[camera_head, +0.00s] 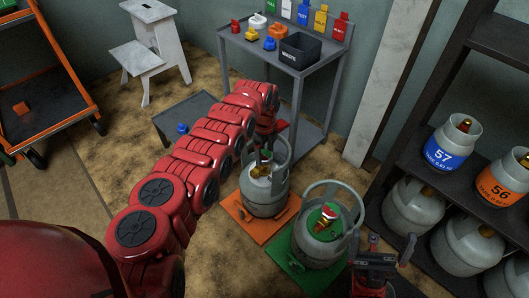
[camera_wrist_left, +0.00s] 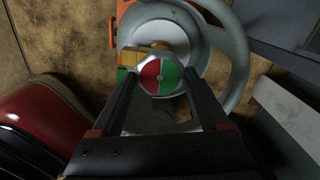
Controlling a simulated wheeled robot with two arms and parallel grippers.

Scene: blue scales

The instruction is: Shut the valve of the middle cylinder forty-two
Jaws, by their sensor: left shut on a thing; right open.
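A grey gas cylinder (camera_head: 262,202) with a collar stands upright on an orange scale (camera_head: 240,229); no number is readable on it. In the left wrist view its valve knob (camera_wrist_left: 160,75) has a half red, half green top, and brass shows behind it. My left gripper (camera_wrist_left: 158,92) reaches down inside the collar (camera_wrist_left: 236,60), with its fingers on either side of the knob and shut on it. In the head view, my left gripper (camera_head: 265,153) is partly hidden by my arm. My right gripper (camera_head: 375,261) is open and empty, low at the right.
A second grey cylinder (camera_head: 318,245) with a red and green valve stands on a green scale (camera_head: 284,262). A dark shelf with cylinders marked 57 (camera_head: 445,147) and 56 (camera_head: 500,180) is at right. A grey table (camera_head: 260,62) with a waste bin (camera_head: 302,53) stands behind.

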